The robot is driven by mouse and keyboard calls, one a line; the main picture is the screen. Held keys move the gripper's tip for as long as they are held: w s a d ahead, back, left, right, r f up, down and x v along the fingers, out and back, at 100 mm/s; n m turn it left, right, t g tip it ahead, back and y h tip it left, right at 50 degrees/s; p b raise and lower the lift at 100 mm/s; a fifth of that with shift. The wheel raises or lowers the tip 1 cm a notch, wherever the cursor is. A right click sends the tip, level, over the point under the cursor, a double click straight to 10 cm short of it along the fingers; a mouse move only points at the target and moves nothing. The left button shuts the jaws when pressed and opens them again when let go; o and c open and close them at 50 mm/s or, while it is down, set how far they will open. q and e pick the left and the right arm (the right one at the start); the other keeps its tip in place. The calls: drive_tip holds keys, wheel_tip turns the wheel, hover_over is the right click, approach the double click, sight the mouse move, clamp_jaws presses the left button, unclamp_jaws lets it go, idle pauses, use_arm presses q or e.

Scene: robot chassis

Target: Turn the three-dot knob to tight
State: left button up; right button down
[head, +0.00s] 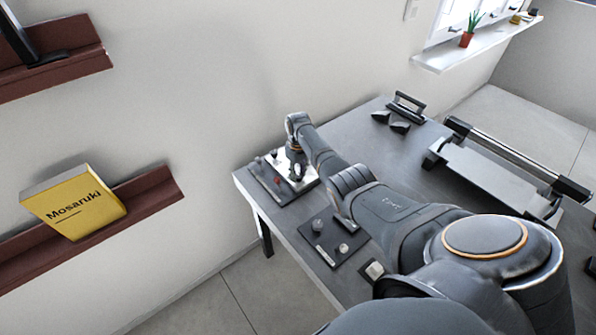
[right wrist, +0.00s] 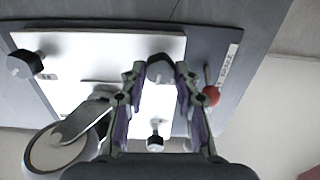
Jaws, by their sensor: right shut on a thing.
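A white plate with several dark knobs is fixed to a dark panel; the plate's bare part shows in the right wrist view (right wrist: 100,45). My right gripper (right wrist: 160,80) is shut on a dark knob (right wrist: 159,68) with a light face, one finger on each side. A second knob (right wrist: 22,64) is at the plate's left and a third (right wrist: 155,140) lies below, between the finger bases. I cannot make out dots, so I cannot tell which is the three-dot knob. In the head view my right gripper (head: 296,168) is over the panel at the table's far left corner.
A red-ball lever (right wrist: 211,96) stands close to the right finger, beside a label strip. A smaller panel (head: 334,243) with knobs lies nearer on the grey table (head: 365,130). A rack with a bar (head: 510,165) is at the right. A wall rises behind.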

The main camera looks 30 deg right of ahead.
sight(299, 175)
drive_tip(key=m+p, duration=0.1)
drive_tip(key=m, duration=0.3)
drive_tip(key=shift+m, duration=0.3)
drive_tip(key=shift+d+m+p, duration=0.1)
drive_tip(key=shift+m+p, duration=0.35)
drive_tip(key=shift+m, duration=2.05)
drive_tip(key=c, duration=1)
unclamp_jaws()
drive_tip(key=shift+r, duration=0.6)
wheel_tip(299, 175, up, 11)
drive_tip(key=shift+f, duration=0.1)
